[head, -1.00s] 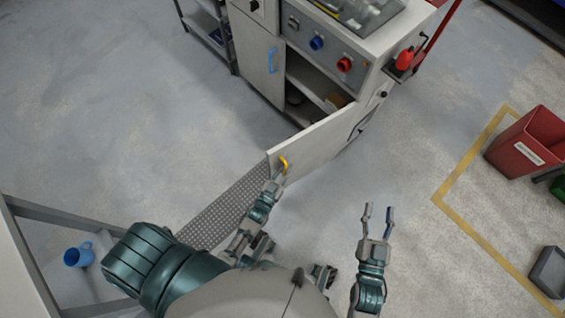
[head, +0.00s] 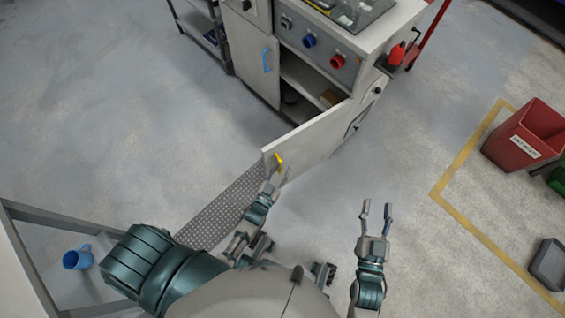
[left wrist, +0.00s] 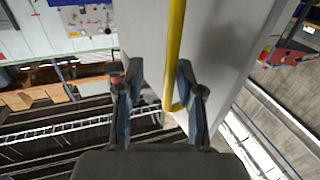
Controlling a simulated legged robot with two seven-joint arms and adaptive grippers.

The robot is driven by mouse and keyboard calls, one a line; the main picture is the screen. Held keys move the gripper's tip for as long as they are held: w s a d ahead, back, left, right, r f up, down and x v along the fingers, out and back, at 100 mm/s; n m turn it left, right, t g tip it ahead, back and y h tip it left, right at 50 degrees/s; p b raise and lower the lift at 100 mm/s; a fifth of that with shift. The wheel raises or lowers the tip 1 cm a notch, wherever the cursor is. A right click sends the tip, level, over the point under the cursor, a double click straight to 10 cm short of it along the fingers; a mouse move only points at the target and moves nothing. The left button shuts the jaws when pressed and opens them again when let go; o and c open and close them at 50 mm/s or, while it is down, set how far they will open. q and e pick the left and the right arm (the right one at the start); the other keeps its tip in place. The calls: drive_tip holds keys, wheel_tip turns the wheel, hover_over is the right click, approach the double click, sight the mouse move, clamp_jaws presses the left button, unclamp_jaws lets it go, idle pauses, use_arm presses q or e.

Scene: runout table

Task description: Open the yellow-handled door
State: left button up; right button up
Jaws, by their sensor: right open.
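The door (head: 312,140) with the yellow handle stands swung wide open from the cabinet, its free edge towards me. The yellow handle (head: 279,161) is on the door face near that edge. My left gripper (head: 277,173) is right at the handle, with its fingers apart. In the left wrist view the yellow handle (left wrist: 174,50) runs between the open fingers of my left gripper (left wrist: 155,85), nearer the right finger, with the door (left wrist: 150,35) behind it. The fingers do not appear clamped on it. My right gripper (head: 376,207) is open and empty over bare floor.
The cabinet (head: 258,65) has open shelves behind the door and a second, closed door with a blue handle (head: 267,60). A perforated floor strip (head: 222,210) lies left of the open door. A red bin (head: 520,140) stands at the right. Floor between door and bin is clear.

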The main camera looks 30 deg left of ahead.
use_arm(q)
drive_tip(key=s, duration=1.1)
drive_tip(key=shift+a, duration=0.4)
drive_tip(key=shift+f, duration=0.1)
